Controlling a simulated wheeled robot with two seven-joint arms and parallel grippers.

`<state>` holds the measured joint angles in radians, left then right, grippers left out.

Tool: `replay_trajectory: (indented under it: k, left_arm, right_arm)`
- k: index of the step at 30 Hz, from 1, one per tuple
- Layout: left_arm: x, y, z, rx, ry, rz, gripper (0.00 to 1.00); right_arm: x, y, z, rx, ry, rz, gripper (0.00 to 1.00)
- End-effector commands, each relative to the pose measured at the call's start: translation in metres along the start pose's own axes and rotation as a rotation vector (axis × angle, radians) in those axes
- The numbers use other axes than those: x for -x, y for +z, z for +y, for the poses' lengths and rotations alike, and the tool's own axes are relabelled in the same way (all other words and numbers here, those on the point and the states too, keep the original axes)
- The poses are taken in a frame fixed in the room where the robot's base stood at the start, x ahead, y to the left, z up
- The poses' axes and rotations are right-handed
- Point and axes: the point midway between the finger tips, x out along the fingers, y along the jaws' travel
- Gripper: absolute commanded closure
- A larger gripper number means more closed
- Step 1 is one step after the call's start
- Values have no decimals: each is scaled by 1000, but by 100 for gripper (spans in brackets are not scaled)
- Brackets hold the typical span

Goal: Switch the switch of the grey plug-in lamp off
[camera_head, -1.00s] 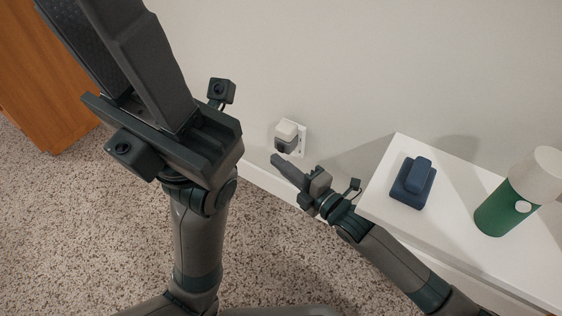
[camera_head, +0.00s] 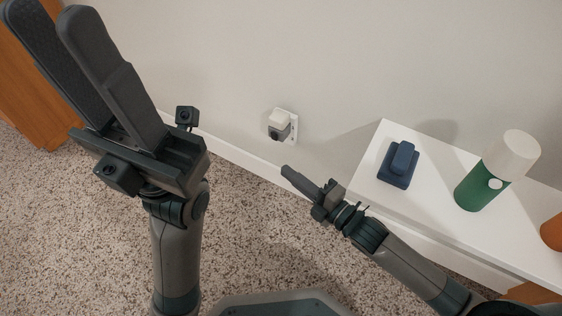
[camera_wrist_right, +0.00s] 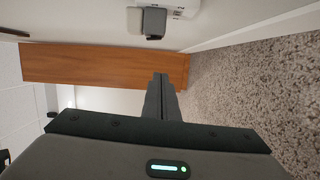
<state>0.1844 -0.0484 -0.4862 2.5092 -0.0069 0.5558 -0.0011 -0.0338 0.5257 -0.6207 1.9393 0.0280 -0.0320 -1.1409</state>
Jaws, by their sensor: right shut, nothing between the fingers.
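The grey plug-in lamp (camera_head: 279,125) is plugged into a white wall outlet low on the wall, with a pale top and a dark grey body. It also shows at the top of the right wrist view (camera_wrist_right: 153,21). Its switch is too small to make out. My right gripper (camera_head: 286,170) is shut and empty, below the lamp and apart from it, pointing up and left. My left gripper (camera_head: 55,18) is at the upper left, its two long fingers apart and empty, well away from the lamp.
A white shelf or table (camera_head: 367,190) stands to the right of the lamp, above my right forearm. A wooden piece (camera_head: 30,105) stands at the far left. Speckled carpet is clear.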

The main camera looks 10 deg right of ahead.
Motion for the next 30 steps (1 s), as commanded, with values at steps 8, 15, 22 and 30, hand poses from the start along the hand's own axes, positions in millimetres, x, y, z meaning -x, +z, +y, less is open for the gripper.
replay_trajectory:
  k: [8, 15, 22, 30]
  left_arm:
    - [2, -2, -6, -18, -8, -16, 67]
    - [3, -2, -6, -18, -8, -16, 67]
    - [3, -2, -6, -18, -8, -17, 67]
    - [2, -2, -6, -16, -9, -16, 67]
  right_arm:
    - [21, 0, 0, -1, 1, -1, 100]
    - [22, 0, -1, 0, 1, 0, 100]
    - [22, 0, -1, -1, 1, 0, 100]
    - [22, 0, -1, -1, 1, 0, 100]
